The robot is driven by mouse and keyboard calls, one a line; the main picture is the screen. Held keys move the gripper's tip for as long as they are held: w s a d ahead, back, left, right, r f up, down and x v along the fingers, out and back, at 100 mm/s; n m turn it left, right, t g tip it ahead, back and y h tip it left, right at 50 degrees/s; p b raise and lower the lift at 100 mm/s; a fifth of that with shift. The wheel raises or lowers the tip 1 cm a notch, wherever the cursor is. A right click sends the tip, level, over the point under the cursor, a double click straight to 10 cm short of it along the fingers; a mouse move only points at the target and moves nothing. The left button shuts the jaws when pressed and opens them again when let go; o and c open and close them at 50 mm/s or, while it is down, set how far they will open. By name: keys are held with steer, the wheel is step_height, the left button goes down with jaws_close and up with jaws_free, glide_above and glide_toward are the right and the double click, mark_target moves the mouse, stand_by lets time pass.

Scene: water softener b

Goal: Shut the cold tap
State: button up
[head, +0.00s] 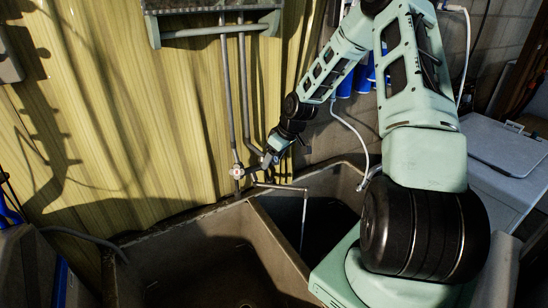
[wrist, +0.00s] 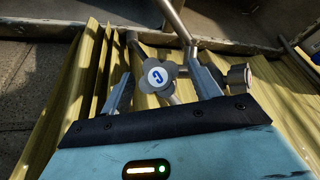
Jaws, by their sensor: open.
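The cold tap handle (wrist: 157,75) is a grey lobed knob with a white and blue disc on its face. In the wrist view it sits between the two fingers of my open gripper (wrist: 164,82), with gaps visible on both sides. In the head view my gripper (head: 269,156) is at the pipes by the wall and hides most of the cold tap. A second tap handle (wrist: 238,76) lies just outside the right finger in the wrist view. It shows pale in the head view (head: 237,171), left of my gripper.
Two vertical pipes (head: 228,100) run down the yellow corrugated wall to the taps. A spout (head: 280,187) reaches over the double sink (head: 255,235). A white hose (head: 357,140) hangs right of my gripper. A shelf (head: 215,30) is above.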

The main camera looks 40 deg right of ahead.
steer(key=c, duration=1)
steer(key=shift+d+r+m+y+p, duration=0.15)
steer(key=shift+m+y+p, duration=0.35)
steer(key=shift+p, duration=0.65)
steer(key=shift+f+m+y, duration=0.2)
steer(key=shift+m+y, duration=0.4)
steer(key=o, duration=1)
steer(key=b+v, duration=0.3)
steer(key=v, duration=1.4)
steer(key=shift+r+b, duration=0.25)
steer(key=shift+b, duration=0.05)
steer(key=shift+w, duration=0.1)
